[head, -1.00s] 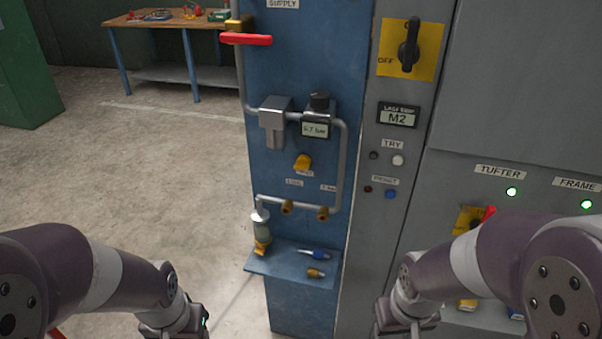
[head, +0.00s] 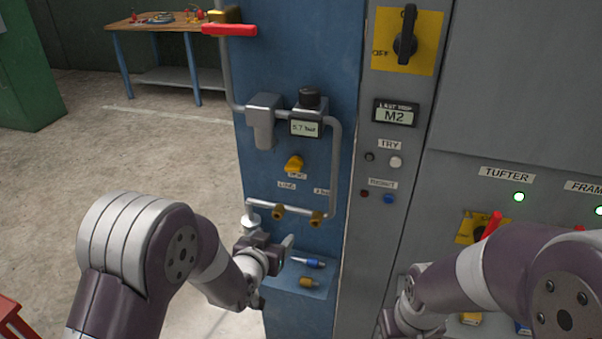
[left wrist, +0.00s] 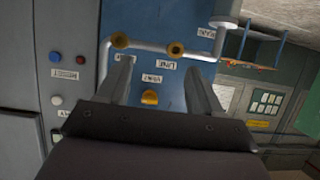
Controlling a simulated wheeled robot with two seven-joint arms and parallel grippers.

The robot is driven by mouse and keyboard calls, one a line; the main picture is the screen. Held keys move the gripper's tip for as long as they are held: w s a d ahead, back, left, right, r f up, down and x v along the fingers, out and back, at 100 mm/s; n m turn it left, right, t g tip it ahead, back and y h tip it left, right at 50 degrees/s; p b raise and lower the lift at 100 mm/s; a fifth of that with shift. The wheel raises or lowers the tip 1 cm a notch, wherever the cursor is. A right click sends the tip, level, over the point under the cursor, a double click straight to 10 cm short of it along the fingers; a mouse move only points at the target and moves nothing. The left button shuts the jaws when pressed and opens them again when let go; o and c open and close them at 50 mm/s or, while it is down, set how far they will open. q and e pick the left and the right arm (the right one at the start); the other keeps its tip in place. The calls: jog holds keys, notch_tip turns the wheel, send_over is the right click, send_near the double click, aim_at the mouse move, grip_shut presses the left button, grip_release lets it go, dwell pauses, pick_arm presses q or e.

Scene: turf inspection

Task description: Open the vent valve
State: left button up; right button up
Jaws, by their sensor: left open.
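The vent valve (head: 293,163) is a small yellow knob on the blue panel, below the pressure display, with a small label under it. In the left wrist view the yellow knob (left wrist: 150,97) shows upside down, between my two fingers and just past the gripper body. My left gripper (head: 287,243) is open and empty, in front of the panel below the knob and the brass ports. Its fingers (left wrist: 162,78) do not touch the knob, as far as I can tell. My right arm comes in at the lower right; its gripper is out of view.
A pipe with a red supply lever (head: 229,30) and brass ports (head: 316,218) runs over the panel. A small shelf (head: 283,283) holds a blue fitting (head: 308,262) and a brass one (head: 309,282). A grey cabinet with switches stands right; a workbench (head: 170,27) stands behind left.

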aim_at(292, 169)
pick_arm(q)
notch_tip(292, 169, up, 9)
jog(key=w+t+h, duration=0.1)
jog(key=w+t, duration=0.1)
jog(key=t, duration=0.2)
jog(key=x, duration=0.3)
jog(key=p+x, duration=0.1)
jog(key=x, duration=0.3)
jog(key=p+x, duration=0.1)
jog(key=x, duration=0.3)
jog(key=shift+w+d+r, duration=0.1)
jog(key=shift+w+d, duration=0.05)
jog(key=shift+d, duration=0.2)
jog(key=shift+w+d+p, duration=0.25)
jog(key=shift+w+p, duration=0.05)
jog(key=shift+w, duration=0.35)
pick_arm(e)
jog(key=r, duration=0.3)
jog(key=shift+s+a, duration=0.1)
jog(key=shift+s, duration=0.1)
pick_arm(q)
jog(key=c, duration=1.1)
